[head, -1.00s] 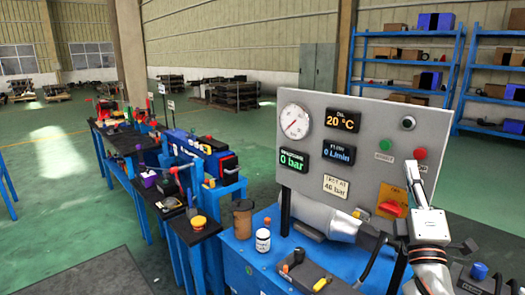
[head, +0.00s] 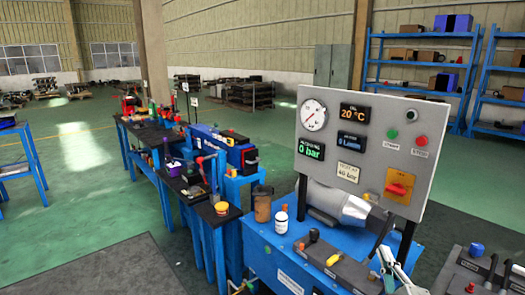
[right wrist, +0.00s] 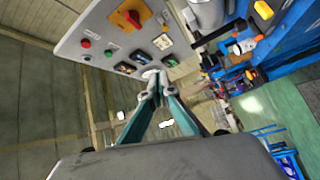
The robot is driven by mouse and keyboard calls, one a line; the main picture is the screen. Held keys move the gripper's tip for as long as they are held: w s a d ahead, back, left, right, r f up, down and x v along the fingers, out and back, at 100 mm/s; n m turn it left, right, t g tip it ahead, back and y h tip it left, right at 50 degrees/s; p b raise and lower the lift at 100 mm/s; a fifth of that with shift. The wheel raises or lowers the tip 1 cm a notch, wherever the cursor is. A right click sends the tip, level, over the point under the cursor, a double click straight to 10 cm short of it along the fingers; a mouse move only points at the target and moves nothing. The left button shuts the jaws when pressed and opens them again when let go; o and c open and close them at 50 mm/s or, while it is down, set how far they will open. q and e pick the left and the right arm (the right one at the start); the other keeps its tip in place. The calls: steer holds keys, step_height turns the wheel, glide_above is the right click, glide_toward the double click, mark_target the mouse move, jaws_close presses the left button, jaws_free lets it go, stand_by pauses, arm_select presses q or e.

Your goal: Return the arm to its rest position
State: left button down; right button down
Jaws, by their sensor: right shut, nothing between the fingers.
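My right gripper (head: 386,258) shows at the bottom edge of the head view, low in front of the control panel (head: 385,118) and apart from it. In the right wrist view its teal fingers (right wrist: 154,80) meet at the tips and hold nothing. The panel also shows there, tilted (right wrist: 95,25), beyond the fingers. It carries a red button (head: 421,141), a green button (head: 393,134), a round gauge (head: 312,115) and a red switch on a yellow plate (head: 399,187). My left gripper is not in the head view.
The blue bench (head: 262,246) under the panel carries a brown jar (head: 262,204), a white bottle (head: 281,220) and a grey block with coloured knobs (head: 338,266). More workstations (head: 210,150) stand to the left. Open green floor (head: 85,190) lies beyond.

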steer(key=s+a+f+m+g+y, duration=0.1)
steer(key=s+a+f+m+g, duration=0.2)
steer(key=s+f, duration=0.4)
steer(key=s+a+f+m+g+y, duration=0.1)
steer(key=s+a+f+m+g, duration=0.1)
steer(key=s+f, duration=0.6)
steer(key=s+a+f+m+g+y, duration=0.2)
steer(key=s+a+f, duration=0.3)
steer(key=f, duration=1.2)
steer(key=s+m+g, duration=0.1)
steer(key=s, duration=0.1)
steer(key=shift+s+f+m+g, duration=0.3)
steer(key=shift+s+f+g, duration=0.05)
steer(key=shift+f+g, duration=0.05)
